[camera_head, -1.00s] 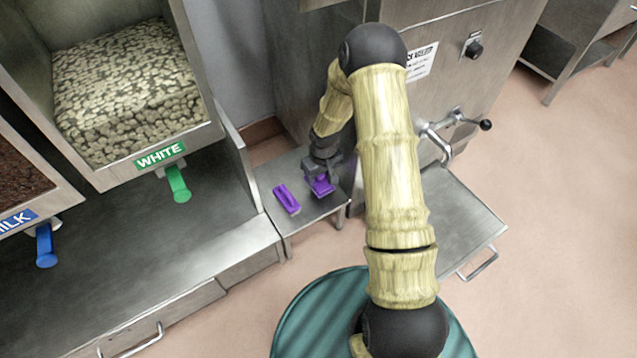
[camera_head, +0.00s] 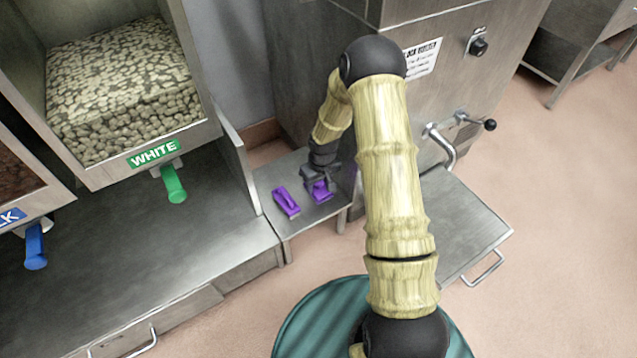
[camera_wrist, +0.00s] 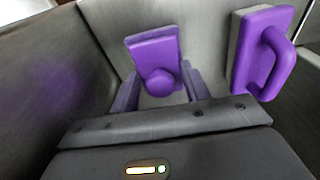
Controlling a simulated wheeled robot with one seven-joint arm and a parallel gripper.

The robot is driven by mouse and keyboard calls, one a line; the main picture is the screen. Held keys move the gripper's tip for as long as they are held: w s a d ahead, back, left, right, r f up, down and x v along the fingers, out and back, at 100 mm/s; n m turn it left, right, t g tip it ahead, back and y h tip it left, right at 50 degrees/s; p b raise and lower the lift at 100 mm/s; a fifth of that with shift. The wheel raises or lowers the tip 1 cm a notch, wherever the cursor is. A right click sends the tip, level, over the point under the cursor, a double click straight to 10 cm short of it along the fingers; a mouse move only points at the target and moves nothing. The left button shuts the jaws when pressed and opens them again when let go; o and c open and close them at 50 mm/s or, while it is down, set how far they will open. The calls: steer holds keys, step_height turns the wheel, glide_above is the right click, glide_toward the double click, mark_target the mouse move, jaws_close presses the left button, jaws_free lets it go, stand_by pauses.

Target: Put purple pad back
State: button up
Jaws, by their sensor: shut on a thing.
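My gripper (camera_head: 318,180) is low over a small steel shelf (camera_head: 300,224), with its fingers shut on a purple pad with a round knob (camera_wrist: 154,52). The pad also shows in the head view (camera_head: 321,192), partly hidden by the gripper. It is at or just above the shelf surface; I cannot tell whether it touches. A second purple piece with a loop handle and a pale grey side (camera_wrist: 262,50) lies on the shelf to the left of the gripper in the head view (camera_head: 286,203). The two pieces are apart.
A steel machine (camera_head: 300,75) with a crank handle (camera_head: 445,145) stands behind the shelf. The WHITE bin (camera_head: 150,165) with a green lever (camera_head: 174,185) and a steel counter (camera_head: 150,250) are at the left. Bare shelf shows in front of the purple pieces.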

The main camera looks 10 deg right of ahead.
mark_target(321, 191)
steer(key=o, duration=1.1)
step_height(321, 191, up, 12)
steer(key=s+p, duration=0.1)
steer(key=p, duration=0.5)
steer(key=shift+s+d+p, duration=0.15)
steer(key=shift+d+p, duration=0.05)
steer(key=shift+p, duration=0.1)
steer(key=s+r+m+t, duration=0.1)
steer(key=s+r+m, duration=0.2)
steer(key=s+r, duration=1.6)
steer(key=shift+s+a+m, duration=0.3)
